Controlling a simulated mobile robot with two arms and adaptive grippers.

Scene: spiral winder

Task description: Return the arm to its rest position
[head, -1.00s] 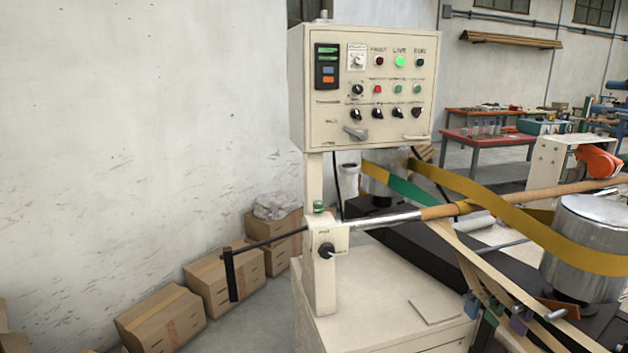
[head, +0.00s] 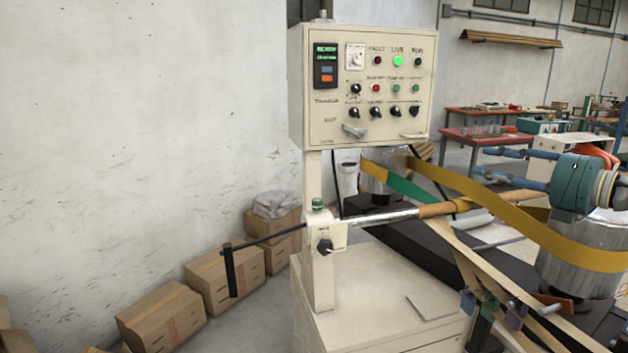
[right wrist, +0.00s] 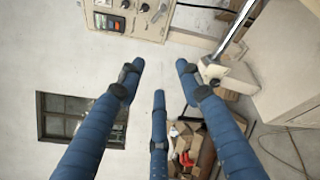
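My right gripper (head: 482,163) has blue fingers and a teal body. It is at the right of the head view, pointing left, in front of the machine's far side. In the right wrist view its three fingers (right wrist: 159,75) are spread apart with nothing between them. My left gripper is in neither view. The winder's cream control box (head: 362,85) stands on a post left of my right gripper, clear of the fingers. Its green lamp (head: 398,61) is lit.
A tan mandrel (head: 435,209) and a yellow belt (head: 470,206) run below and beside my right gripper. A metal drum (head: 580,265) stands beneath it. A thin bar with a black end (head: 230,270) juts left. Cardboard boxes (head: 160,318) line the wall. Open air lies left of the control box.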

